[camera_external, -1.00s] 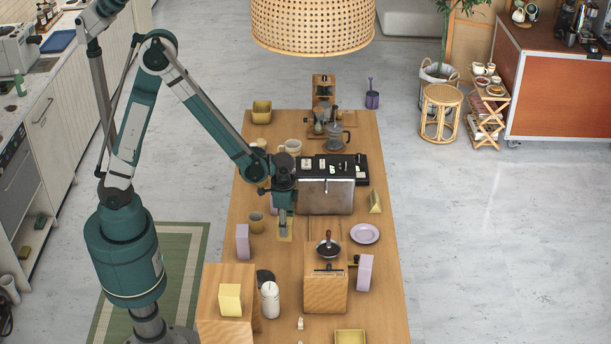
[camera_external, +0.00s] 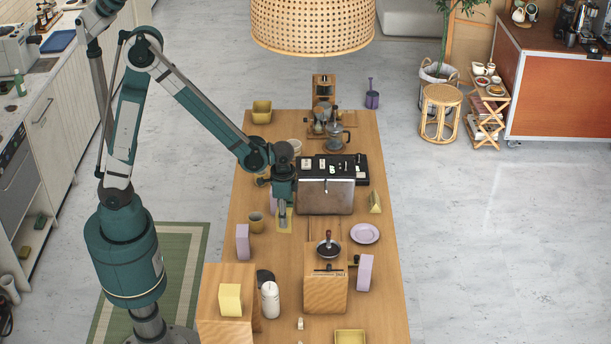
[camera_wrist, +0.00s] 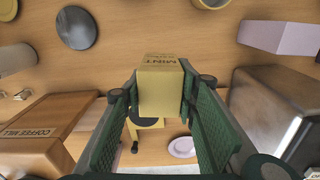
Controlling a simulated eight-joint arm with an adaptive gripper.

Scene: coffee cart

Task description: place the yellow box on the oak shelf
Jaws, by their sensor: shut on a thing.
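My gripper (camera_wrist: 160,85) is shut on a yellow box (camera_wrist: 160,90) with dark lettering that reads "MINT". A wooden box-shaped stand (camera_external: 208,290) at the table's front left may be the oak shelf; I cannot be sure. Another yellow box (camera_external: 230,299) sits on top of it.
The case (camera_external: 325,197) stands right of my gripper. A mug (camera_external: 256,222) and lilac box (camera_external: 242,241) are at left. The coffee mill (camera_external: 325,293), white jar (camera_external: 270,299) and lilac plate (camera_external: 365,233) stand nearer the front.

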